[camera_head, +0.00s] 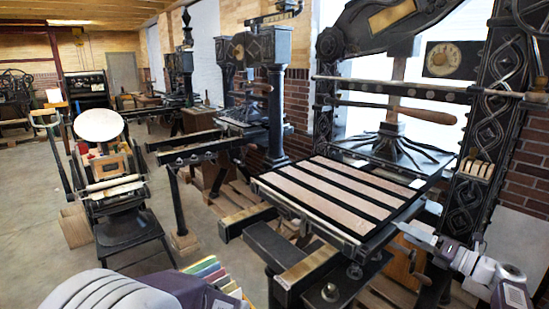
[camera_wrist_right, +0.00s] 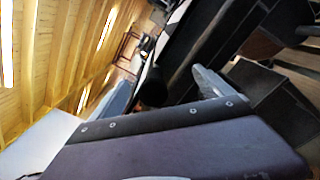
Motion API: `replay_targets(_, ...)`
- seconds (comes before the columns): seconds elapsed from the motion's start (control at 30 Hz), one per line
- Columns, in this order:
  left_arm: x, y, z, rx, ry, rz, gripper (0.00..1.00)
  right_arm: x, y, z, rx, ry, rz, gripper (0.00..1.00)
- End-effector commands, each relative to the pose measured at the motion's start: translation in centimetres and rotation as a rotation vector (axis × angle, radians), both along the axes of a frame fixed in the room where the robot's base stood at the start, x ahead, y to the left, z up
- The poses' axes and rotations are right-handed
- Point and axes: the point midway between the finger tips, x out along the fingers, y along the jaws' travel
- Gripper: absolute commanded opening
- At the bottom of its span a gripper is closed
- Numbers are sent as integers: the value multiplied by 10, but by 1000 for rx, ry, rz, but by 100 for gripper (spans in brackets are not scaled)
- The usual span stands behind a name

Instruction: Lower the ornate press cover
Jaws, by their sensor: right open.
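The ornate press (camera_head: 465,200) stands at the right, black with carved columns. A slatted panel (camera_head: 338,196) with pale and black stripes, which looks like its cover, lies roughly flat in front of the columns. My right gripper (camera_head: 408,246) is open beside the panel's right front corner. Contact cannot be told. In the right wrist view its two grey fingers are spread, with nothing clearly held between them (camera_wrist_right: 165,90). My left arm shows at the bottom left of the head view; its fingers cannot be made out.
A wooden-handled bar (camera_head: 428,115) crosses the press above the panel. Rails (camera_head: 305,275) stick out below it. A small press with a round white disc (camera_head: 98,125) stands at the left. Coloured blocks (camera_head: 213,270) are near my left arm. Open floor lies between.

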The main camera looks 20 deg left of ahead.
Motion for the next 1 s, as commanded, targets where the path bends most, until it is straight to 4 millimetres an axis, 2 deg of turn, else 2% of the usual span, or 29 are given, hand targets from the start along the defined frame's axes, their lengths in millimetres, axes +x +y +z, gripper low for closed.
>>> replay_targets(0.17, 0, 0, -3, 0, 0, 0, 81, 0, -1, -1, 0, -1, -1, 91)
replay_targets(0.7, 1, 0, -59, 0, -4, 0, 81, -15, -23, -4, -1, -3, -1, 91)
replay_targets(1.0, 2, 0, -66, -1, -6, 1, 81, -32, -48, -2, 1, -2, -3, 91)
